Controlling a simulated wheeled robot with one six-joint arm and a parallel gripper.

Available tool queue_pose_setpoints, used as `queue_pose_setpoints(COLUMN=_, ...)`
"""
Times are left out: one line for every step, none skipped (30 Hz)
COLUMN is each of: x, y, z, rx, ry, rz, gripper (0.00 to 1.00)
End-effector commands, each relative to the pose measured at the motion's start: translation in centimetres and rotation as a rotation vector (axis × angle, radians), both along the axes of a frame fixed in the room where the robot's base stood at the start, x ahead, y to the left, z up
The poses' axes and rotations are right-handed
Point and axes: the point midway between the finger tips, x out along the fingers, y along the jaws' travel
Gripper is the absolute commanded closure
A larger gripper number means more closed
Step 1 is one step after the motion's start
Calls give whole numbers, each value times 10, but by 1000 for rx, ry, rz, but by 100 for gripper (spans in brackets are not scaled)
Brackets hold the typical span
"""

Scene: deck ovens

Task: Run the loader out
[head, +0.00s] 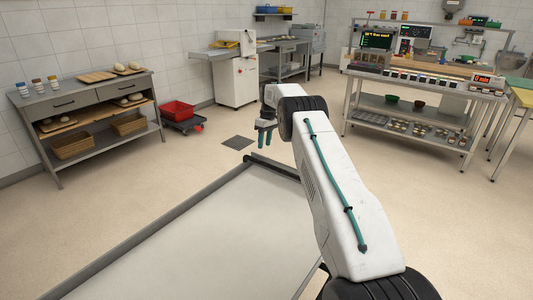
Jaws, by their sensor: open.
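The loader (190,245) seems to be the long flat bed with a pale surface and grey side rails in the foreground. It stretches from the bottom edge towards the middle of the head view. A dark crossbar (272,167) runs along its far end, partly hidden behind my arm. My gripper (265,140) points down with its fingers open and empty. It appears above and beyond the far end, close to the crossbar in the picture; I cannot tell the exact gap. My arm hides the right side of the bed.
A grey bench (85,97) with dough, boards and baskets stands at the left wall. A red crate (178,111) sits on a low dolly. A dark floor grate (238,142) lies past the bed. A steel workstation (425,84) stands at back right. The floor between is clear.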

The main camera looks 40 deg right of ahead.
Motion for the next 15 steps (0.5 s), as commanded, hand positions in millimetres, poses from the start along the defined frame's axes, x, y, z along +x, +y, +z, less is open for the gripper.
queue_pose_setpoints(x=0, y=10, z=9, rx=-14, ry=4, rz=16, gripper=57)
queue_pose_setpoints(x=-1, y=15, z=11, rx=-29, ry=7, rz=22, gripper=57)
queue_pose_setpoints(x=-2, y=20, z=14, rx=-58, ry=7, rz=29, gripper=57)
queue_pose_setpoints(x=-3, y=24, z=15, rx=-82, ry=5, rz=28, gripper=57)
queue_pose_setpoints(x=-5, y=27, z=14, rx=-109, ry=2, rz=28, gripper=57)
queue_pose_setpoints(x=-7, y=30, z=13, rx=-144, ry=-3, rz=28, gripper=57)
queue_pose_setpoints(x=-9, y=31, z=12, rx=-172, ry=-8, rz=27, gripper=57)
queue_pose_setpoints(x=-11, y=33, z=10, rx=-198, ry=-16, rz=26, gripper=57)
queue_pose_setpoints(x=-14, y=34, z=7, rx=-231, ry=-25, rz=25, gripper=57)
queue_pose_setpoints(x=-15, y=35, z=5, rx=-254, ry=-35, rz=22, gripper=57)
queue_pose_setpoints(x=-17, y=35, z=1, rx=-276, ry=-42, rz=22, gripper=57)
queue_pose_setpoints(x=-20, y=34, z=-3, rx=-301, ry=-56, rz=18, gripper=57)
queue_pose_setpoints(x=-21, y=33, z=-7, rx=-317, ry=-64, rz=14, gripper=57)
queue_pose_setpoints(x=-23, y=31, z=-12, rx=-330, ry=-71, rz=10, gripper=57)
queue_pose_setpoints(x=-23, y=29, z=-17, rx=-342, ry=-80, rz=4, gripper=57)
